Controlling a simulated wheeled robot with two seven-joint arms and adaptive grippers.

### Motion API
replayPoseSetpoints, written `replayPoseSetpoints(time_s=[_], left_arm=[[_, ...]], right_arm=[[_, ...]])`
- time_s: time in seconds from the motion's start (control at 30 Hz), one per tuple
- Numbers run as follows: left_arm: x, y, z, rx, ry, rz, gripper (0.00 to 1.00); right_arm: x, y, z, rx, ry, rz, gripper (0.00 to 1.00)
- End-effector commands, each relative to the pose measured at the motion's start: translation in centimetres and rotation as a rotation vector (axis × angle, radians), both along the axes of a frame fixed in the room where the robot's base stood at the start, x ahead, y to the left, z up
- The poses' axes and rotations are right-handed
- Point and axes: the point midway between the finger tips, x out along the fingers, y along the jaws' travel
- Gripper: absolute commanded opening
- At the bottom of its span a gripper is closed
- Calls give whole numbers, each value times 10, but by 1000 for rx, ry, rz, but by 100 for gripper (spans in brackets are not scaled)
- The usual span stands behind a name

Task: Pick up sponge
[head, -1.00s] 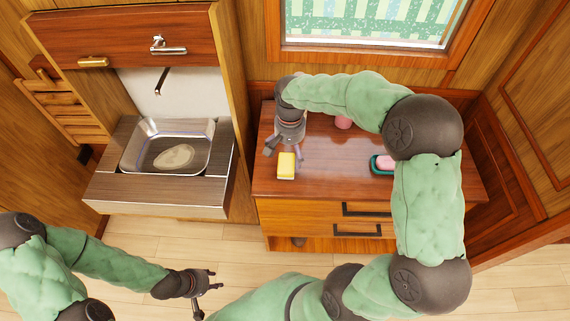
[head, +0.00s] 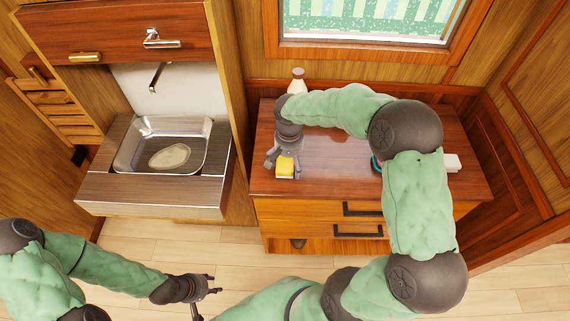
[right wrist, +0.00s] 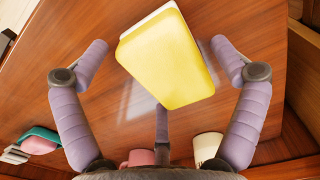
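The yellow sponge (head: 285,168), with a white layer, is at the left front of the wooden cabinet top (head: 330,178). My right gripper (head: 283,171) is around it, its fingers on either side. In the right wrist view the sponge (right wrist: 168,62) lies between the spread lilac fingertips (right wrist: 158,55), with gaps visible on both sides. The gripper is open and does not clasp it. My left gripper (head: 206,298) is open and empty over the floor at the lower left, away from the cabinet.
A white bottle (head: 297,80) stands at the cabinet's back. A green dish (head: 376,163) is partly hidden by my right arm; a white block (head: 452,162) is at the right. The right wrist view shows a pink object (right wrist: 140,158). A sink (head: 165,150) is left, beyond a wooden partition.

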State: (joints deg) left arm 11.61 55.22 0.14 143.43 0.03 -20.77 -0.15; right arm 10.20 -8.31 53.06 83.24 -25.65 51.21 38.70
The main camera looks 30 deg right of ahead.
Motion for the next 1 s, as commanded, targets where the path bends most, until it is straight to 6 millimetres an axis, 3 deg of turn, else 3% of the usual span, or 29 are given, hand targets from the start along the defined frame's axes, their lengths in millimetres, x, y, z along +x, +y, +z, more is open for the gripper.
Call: replayPoseSetpoints(time_s=[0.03,0.1,0.63,0.87,1.0], left_arm=[[0,0,0,0,0,0,40],[0,0,0,0,0,0,40],[0,0,2,0,0,0,40],[0,0,12,0,0,0,40],[0,0,21,0,0,0,40]], right_arm=[[0,0,0,0,0,0,72],[0,0,0,0,0,0,54],[0,0,5,1,1,1,52],[0,0,33,-1,-1,0,52],[2,19,55,1,-1,5,52]])
